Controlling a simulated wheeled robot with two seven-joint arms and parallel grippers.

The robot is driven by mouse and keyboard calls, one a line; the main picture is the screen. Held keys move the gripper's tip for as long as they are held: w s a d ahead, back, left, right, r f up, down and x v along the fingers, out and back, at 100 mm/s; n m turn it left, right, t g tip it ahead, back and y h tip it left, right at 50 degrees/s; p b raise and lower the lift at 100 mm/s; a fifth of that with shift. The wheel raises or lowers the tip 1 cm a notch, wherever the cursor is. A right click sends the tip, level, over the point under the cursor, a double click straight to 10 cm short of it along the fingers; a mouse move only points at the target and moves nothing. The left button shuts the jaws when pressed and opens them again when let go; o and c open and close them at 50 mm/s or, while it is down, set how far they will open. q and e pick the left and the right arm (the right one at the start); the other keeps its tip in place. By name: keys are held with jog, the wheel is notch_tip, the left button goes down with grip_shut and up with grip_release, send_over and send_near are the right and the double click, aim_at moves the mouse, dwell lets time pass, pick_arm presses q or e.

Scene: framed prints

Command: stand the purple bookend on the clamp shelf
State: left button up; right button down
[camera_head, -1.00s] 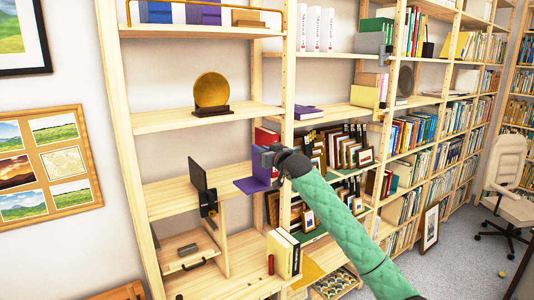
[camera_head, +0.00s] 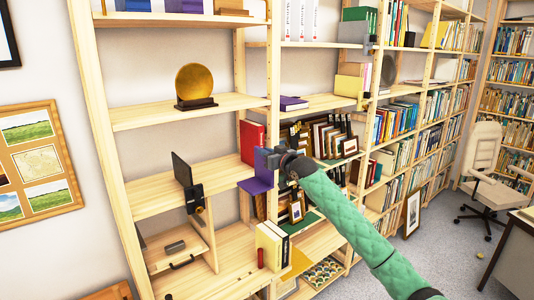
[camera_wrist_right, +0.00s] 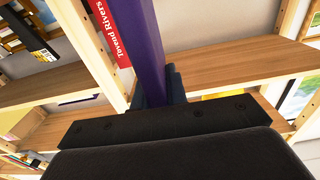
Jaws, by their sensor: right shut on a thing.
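The purple bookend (camera_head: 262,172) is an L-shaped piece with an upright plate and a flat foot pointing left. My right gripper (camera_head: 281,161) is shut on its upright plate, which also shows between the fingers in the right wrist view (camera_wrist_right: 147,40). The bookend is upright in front of the shelving, near a wooden post. The shelf board (camera_head: 150,197) with a black clamp (camera_head: 194,197) at its front edge is to the left, and a dark upright panel (camera_head: 182,168) stands by the clamp. I cannot tell whether the bookend touches the board. My left gripper is not in view.
A red book (camera_head: 251,142) stands behind the bookend, and its spine shows close by in the right wrist view (camera_wrist_right: 108,32). Framed prints (camera_head: 325,137) crowd the bay to the right. Cream books (camera_head: 271,245) stand below. The clamp board has bare room left of the panel.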

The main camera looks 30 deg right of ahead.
aim_at(255, 147)
jog(key=shift+r, duration=0.1)
dwell(0.3)
jog(key=shift+w+a+f, duration=0.1)
jog(key=shift+w+a, duration=0.05)
jog(key=shift+w, duration=1.1)
jog(key=shift+w+a+f, duration=0.1)
jog(key=shift+w, duration=1.1)
pick_arm(q)
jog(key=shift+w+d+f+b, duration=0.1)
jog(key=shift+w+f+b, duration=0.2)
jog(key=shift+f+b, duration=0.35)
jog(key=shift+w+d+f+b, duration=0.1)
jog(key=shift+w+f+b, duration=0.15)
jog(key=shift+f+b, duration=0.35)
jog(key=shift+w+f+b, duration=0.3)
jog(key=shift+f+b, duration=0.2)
jog(key=shift+b, duration=0.2)
pick_arm(e)
jog(key=w+a+f, duration=0.1)
jog(key=w, duration=0.7)
jog(key=w+a+f, duration=0.1)
jog(key=w, duration=0.8)
jog(key=shift+f, duration=0.25)
